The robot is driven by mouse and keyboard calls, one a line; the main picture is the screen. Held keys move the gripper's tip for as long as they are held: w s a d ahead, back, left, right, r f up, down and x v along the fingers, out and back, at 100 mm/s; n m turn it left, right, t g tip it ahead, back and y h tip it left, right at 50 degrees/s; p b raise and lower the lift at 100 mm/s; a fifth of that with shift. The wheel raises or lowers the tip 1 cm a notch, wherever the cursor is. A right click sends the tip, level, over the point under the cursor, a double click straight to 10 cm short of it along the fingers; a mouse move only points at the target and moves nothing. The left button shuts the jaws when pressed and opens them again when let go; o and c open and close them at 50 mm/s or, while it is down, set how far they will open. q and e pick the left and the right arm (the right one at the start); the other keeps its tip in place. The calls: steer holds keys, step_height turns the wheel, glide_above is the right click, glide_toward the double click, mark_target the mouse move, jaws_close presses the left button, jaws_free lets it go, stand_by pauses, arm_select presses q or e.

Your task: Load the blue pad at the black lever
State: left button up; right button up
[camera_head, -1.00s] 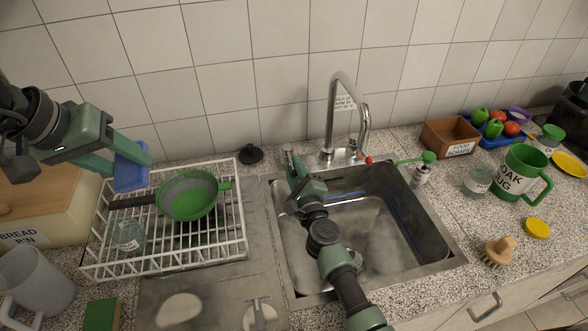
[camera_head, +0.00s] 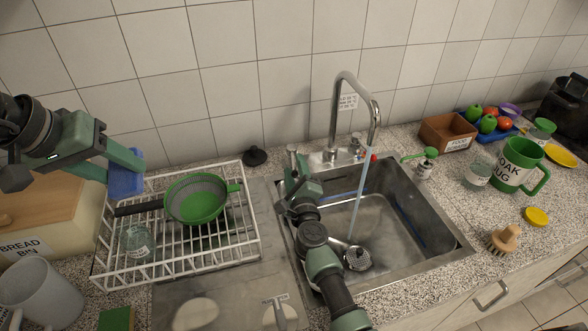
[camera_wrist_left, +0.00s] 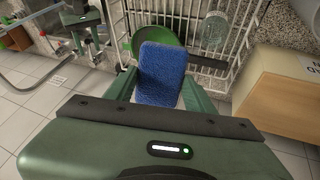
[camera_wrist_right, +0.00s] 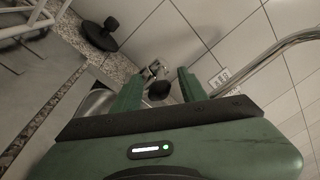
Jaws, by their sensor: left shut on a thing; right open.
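The blue pad (camera_head: 126,174) is held upright between the fingers of my left gripper (camera_head: 124,172), above the left end of the dish rack; it also shows in the left wrist view (camera_wrist_left: 161,73). My right gripper (camera_head: 294,176) is open at the left rim of the sink. In the right wrist view, a metal fitting with a black round part (camera_wrist_right: 158,89) shows between its open fingers, apparently beyond the tips. In the head view, a slim metal fitting (camera_head: 292,150) stands just behind the right gripper. I cannot tell for certain which part is the black lever.
Water runs from the tall tap (camera_head: 340,100) into the sink (camera_head: 385,235); a red knob (camera_head: 374,157) sits beside it. The white dish rack (camera_head: 180,265) holds a green strainer (camera_head: 196,200) and a glass. A black plug (camera_head: 255,156) lies behind. A green mug (camera_head: 517,165) and brush (camera_head: 504,238) stand right.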

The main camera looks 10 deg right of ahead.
steer(key=s+a+p, duration=0.1)
steer(key=s, duration=1.1)
